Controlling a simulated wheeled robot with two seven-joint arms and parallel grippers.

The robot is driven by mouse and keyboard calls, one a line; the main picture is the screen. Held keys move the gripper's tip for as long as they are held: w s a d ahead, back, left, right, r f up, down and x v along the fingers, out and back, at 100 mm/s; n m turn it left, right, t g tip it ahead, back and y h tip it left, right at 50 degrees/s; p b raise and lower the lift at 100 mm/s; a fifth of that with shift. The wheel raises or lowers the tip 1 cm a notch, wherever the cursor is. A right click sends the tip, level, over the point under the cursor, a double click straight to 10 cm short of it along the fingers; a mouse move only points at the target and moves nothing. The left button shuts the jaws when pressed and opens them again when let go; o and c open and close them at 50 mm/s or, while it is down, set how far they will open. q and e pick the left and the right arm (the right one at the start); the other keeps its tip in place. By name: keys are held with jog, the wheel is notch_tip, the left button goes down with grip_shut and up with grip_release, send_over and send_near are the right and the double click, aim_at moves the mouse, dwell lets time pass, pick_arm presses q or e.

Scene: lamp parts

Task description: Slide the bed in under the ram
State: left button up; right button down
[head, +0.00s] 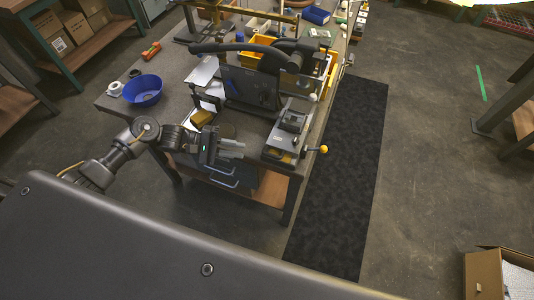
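A dark press (252,88) with a long black lever stands on the workbench. Its ram is hard to make out from above. The bed looks to be the grey sliding plate (279,141) at the bench's right front, with a dark block (293,121) on it and a yellow ball knob (323,149) at its right. The bed sits out in front of the press body. My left gripper (233,149) is left of the bed, apart from it, with its fingers pointing right. The fingers look parted, with nothing seen between them. My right gripper is not in view.
A blue bowl (143,90) and a white roll (115,89) stand on the bench's left. Yellow bins (258,50) are behind the press. A dark mat (340,180) lies on the floor along the bench's right side. An open cardboard box (488,274) is at lower right.

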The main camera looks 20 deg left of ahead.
aim_at(266, 154)
pick_arm(q)
jog(key=p+x, duration=0.1)
jog(key=x, duration=0.9)
jog(key=shift+a+p, duration=0.1)
jog(key=shift+p, duration=0.3)
grip_shut()
jog(key=shift+w, duration=0.1)
